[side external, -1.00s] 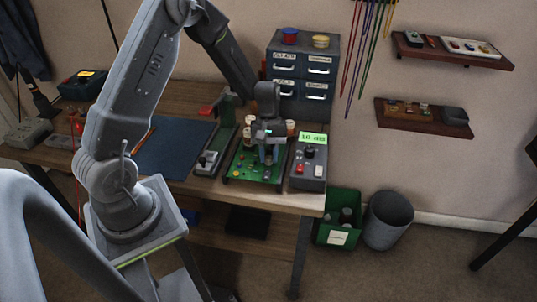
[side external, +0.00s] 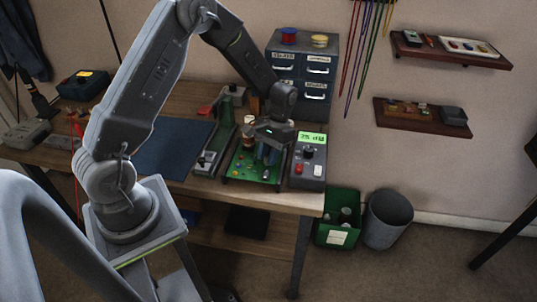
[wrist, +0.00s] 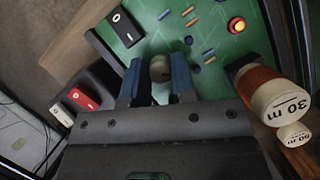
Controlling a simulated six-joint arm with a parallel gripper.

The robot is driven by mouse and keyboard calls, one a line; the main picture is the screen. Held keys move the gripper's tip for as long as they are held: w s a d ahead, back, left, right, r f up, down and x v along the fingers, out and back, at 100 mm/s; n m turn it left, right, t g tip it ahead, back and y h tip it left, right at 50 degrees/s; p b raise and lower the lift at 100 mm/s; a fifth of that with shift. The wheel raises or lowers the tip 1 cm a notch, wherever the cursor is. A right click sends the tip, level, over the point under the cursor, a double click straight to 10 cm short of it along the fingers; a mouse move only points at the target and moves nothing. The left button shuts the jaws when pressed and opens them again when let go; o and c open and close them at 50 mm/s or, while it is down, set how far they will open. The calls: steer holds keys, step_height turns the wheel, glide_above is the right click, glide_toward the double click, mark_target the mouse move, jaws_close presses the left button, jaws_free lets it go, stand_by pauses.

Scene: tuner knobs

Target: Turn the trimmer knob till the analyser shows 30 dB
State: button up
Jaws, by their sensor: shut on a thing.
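The analyser (side external: 308,168) is a grey box at the right of the bench, and its green display (side external: 311,138) appears to read 25 dB, in small blurred digits. The green circuit board (side external: 242,165) lies to its left. My gripper (side external: 268,156) points down at the board; in the wrist view my gripper (wrist: 157,76) has its two blue fingers shut on the trimmer knob (wrist: 160,67), a small round greyish knob. The fingers hide the knob's sides, and no pointer mark is visible. In the side view the knob is hidden by my gripper.
Copper-wound coils with white tops (wrist: 280,102) stand close to the right of my gripper in the wrist view. A blue mat (side external: 175,148) lies clear on the left.

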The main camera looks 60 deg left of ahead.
stand_by(0.5)
steer(key=o, duration=0.9)
steer(key=v, duration=1.3)
steer(key=shift+w+r, duration=0.2)
steer(key=shift+r, duration=0.2)
steer(key=shift+c, duration=0.3)
